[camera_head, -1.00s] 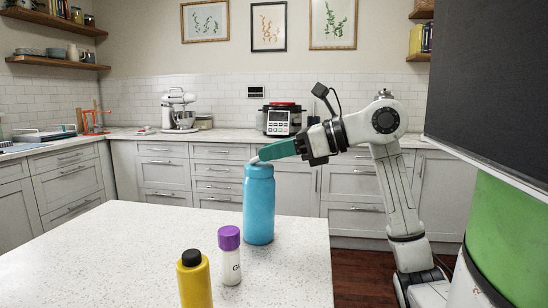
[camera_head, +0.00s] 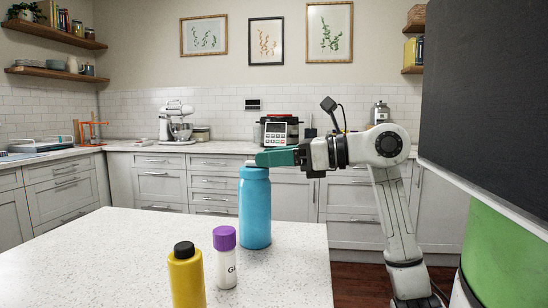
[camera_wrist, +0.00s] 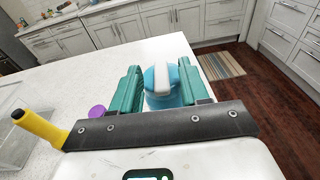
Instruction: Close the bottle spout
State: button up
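The blue bottle (camera_head: 255,212) stands upright near the right back edge of the white counter island. Its cap and pale spout (camera_wrist: 163,77) show from above in the wrist view; the spout's exact angle is hard to tell. My gripper (camera_head: 266,158) is just above the bottle top, its green fingers roughly level and pointing left. In the wrist view my gripper (camera_wrist: 159,68) is open, with one finger on each side of the cap and spout. The fingers hide most of the spout in the head view.
A white bottle with a purple cap (camera_head: 225,265) and a yellow bottle with a black cap (camera_head: 187,280) stand in front of the blue bottle. A dark panel (camera_head: 485,100) is at the right.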

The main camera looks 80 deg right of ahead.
jog(key=s+r+p, duration=0.1)
jog(key=s, duration=0.9)
jog(key=shift+s+r, duration=0.2)
jog(key=shift+s, duration=0.15)
jog(key=shift+d, duration=0.1)
dwell(0.3)
